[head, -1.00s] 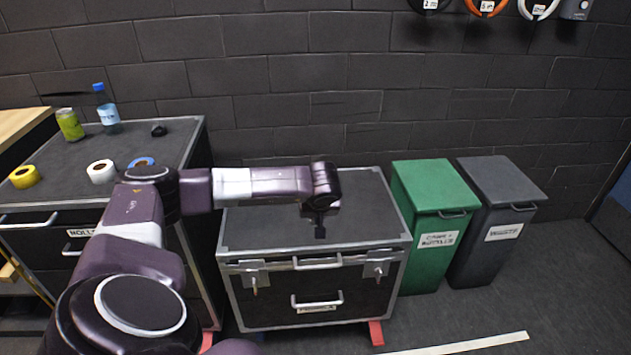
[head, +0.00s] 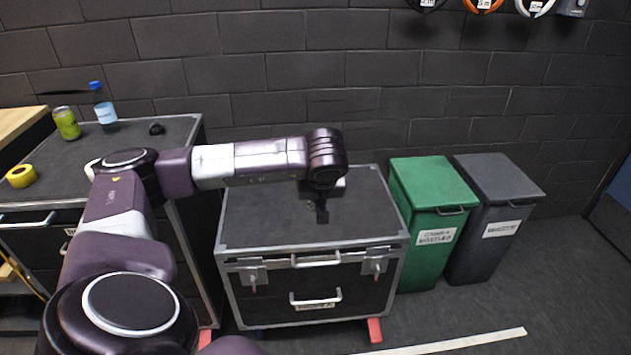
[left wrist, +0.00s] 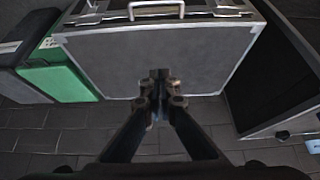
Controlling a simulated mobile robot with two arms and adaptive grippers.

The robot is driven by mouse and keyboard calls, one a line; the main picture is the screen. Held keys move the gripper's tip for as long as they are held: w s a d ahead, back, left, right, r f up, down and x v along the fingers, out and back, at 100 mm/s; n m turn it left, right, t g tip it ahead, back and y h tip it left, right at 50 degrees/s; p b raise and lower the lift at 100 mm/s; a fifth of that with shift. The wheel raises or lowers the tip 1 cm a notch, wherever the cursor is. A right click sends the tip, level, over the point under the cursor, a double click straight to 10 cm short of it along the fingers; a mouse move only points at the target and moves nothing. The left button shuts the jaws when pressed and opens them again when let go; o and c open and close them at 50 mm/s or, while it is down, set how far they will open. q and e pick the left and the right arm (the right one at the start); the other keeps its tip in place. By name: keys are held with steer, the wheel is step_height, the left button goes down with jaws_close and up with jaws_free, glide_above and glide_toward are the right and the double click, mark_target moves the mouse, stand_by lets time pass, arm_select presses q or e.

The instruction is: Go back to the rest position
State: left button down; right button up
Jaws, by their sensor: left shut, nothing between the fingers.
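My left gripper (head: 322,212) hangs fingers-down over the top of the black case with metal edges (head: 262,225) in the head view. It is shut and holds nothing. In the left wrist view the closed fingertips of my left gripper (left wrist: 159,85) show in front of the grey top of the case (left wrist: 110,62). I cannot tell whether the fingertips touch the case top. My left arm comes in from the lower left and hides part of the cabinet behind it. My right gripper is not in view.
A cabinet (head: 160,190) at the left holds a yellow tape roll (head: 21,176), a green can (head: 66,123) and a blue-capped bottle (head: 104,108). A green bin (head: 432,190) and a grey bin (head: 495,190) stand right of the case. A brick wall (head: 300,70) closes the back.

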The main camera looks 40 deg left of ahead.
arm_select(q)
steer(key=shift+s+d+r, duration=0.1)
steer(key=shift+s+r, duration=0.05)
steer(key=shift+r, duration=0.15)
steer(key=shift+d, duration=0.1)
